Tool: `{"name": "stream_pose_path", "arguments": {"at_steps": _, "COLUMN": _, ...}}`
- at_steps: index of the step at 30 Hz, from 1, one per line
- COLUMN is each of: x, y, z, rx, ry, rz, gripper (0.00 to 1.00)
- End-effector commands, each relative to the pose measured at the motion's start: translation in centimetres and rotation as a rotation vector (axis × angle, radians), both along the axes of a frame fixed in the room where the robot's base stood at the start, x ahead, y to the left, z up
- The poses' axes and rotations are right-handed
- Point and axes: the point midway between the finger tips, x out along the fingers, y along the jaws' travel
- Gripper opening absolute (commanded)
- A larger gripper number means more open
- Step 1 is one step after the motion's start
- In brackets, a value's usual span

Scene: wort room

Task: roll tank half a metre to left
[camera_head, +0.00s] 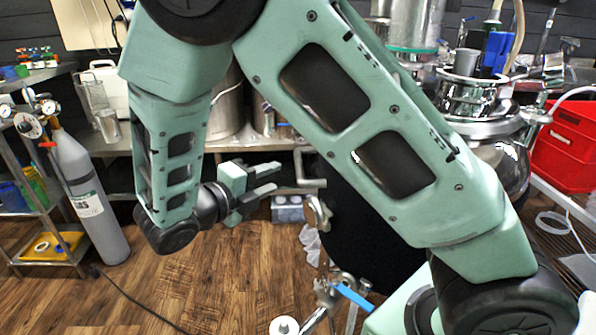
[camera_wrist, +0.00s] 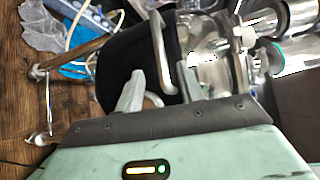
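The tank has a black jacket (camera_head: 372,235) and shiny steel fittings, and stands right of centre, partly hidden behind my arm. In the wrist view its black jacket (camera_wrist: 118,68) and legs with casters (camera_wrist: 40,72) show. A bent steel handle (camera_head: 312,183) sticks out on its left side; in the wrist view the handle (camera_wrist: 158,45) comes down between the fingers in the picture. My gripper (camera_head: 278,177) is open and empty, its fingertips pointing at the handle, seemingly just short of it. Contact cannot be told.
A grey gas cylinder (camera_head: 88,200) stands at the left beside a metal shelf (camera_head: 40,215). Wooden floor (camera_head: 170,290) is open at lower left, crossed by a thin black cable. A steel bench (camera_head: 125,145) runs along the back. A red crate (camera_head: 568,145) is at the right.

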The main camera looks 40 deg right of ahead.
Motion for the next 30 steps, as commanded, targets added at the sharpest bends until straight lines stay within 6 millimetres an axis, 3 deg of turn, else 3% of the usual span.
{"name": "stream_pose_path", "arguments": {"at_steps": 9, "x": 1.2, "y": -6.5, "z": -1.2, "rx": 0.001, "ry": 0.001, "rz": -0.005, "gripper": 0.38}}
{"name": "stream_pose_path", "arguments": {"at_steps": 15, "x": 1.8, "y": -9.0, "z": -1.5, "rx": 0.002, "ry": 0.000, "rz": -0.003, "gripper": 0.38}}
{"name": "stream_pose_path", "arguments": {"at_steps": 28, "x": 2.0, "y": -10.0, "z": -1.5, "rx": 0.002, "ry": 0.000, "rz": 0.000, "gripper": 0.38}}
{"name": "stream_pose_path", "arguments": {"at_steps": 29, "x": 2.0, "y": -10.0, "z": -1.5, "rx": 0.002, "ry": 0.000, "rz": 0.000, "gripper": 0.35}}
{"name": "stream_pose_path", "arguments": {"at_steps": 30, "x": 2.0, "y": -10.0, "z": -1.5, "rx": 0.002, "ry": 0.000, "rz": 0.000, "gripper": 0.24}}
